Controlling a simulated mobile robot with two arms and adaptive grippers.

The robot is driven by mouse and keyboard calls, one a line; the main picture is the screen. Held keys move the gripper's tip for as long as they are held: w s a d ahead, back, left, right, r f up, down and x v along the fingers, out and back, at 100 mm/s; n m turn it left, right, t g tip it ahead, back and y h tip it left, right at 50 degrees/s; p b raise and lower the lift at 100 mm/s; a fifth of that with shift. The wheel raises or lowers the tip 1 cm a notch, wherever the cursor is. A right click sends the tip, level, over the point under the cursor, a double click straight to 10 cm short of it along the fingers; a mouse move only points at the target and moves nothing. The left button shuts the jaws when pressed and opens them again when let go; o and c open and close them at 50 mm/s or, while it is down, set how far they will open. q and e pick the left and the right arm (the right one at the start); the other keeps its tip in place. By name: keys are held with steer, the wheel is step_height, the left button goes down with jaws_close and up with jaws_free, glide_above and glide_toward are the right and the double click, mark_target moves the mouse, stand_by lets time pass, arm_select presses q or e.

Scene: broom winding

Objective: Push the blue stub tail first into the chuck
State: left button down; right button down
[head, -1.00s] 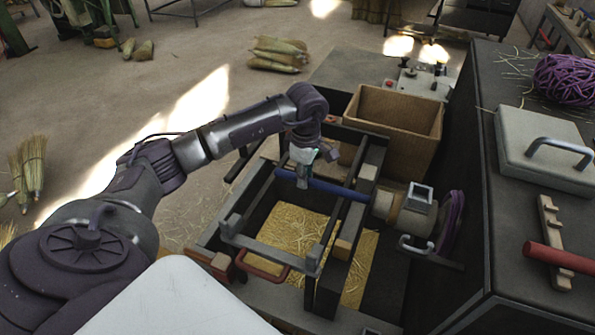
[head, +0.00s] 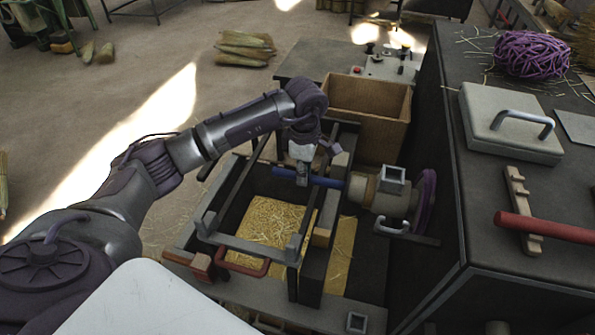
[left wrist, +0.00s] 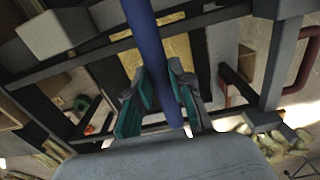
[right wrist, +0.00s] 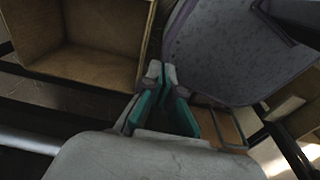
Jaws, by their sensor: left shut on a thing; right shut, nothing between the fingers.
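The blue stub (head: 322,182) lies nearly level across the frame in the head view. My left gripper (head: 303,178) is shut around it, with a short piece showing on the left. The stub's right end meets the mouth of the chuck (head: 362,189); how deep it sits inside is hidden. In the left wrist view the stub (left wrist: 149,45) runs between the fingers of my left gripper (left wrist: 160,100). My right gripper (right wrist: 167,82) shows only in the right wrist view, shut and empty.
A dark frame with rails (head: 243,243) surrounds a straw-filled pit (head: 262,228) below the stub. A cardboard-brown bin (head: 365,118) stands behind the chuck. A dark bench (head: 455,215) at right carries a grey lidded plate (head: 510,120), a red-handled tool (head: 545,228) and purple twine (head: 537,54).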

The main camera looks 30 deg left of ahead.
arm_select(q)
steer(key=shift+w+d, duration=0.1)
steer(key=shift+d, duration=0.2)
stand_by(0.4)
steer(key=c, duration=0.9)
jaws_free()
steer(key=shift+c, duration=0.2)
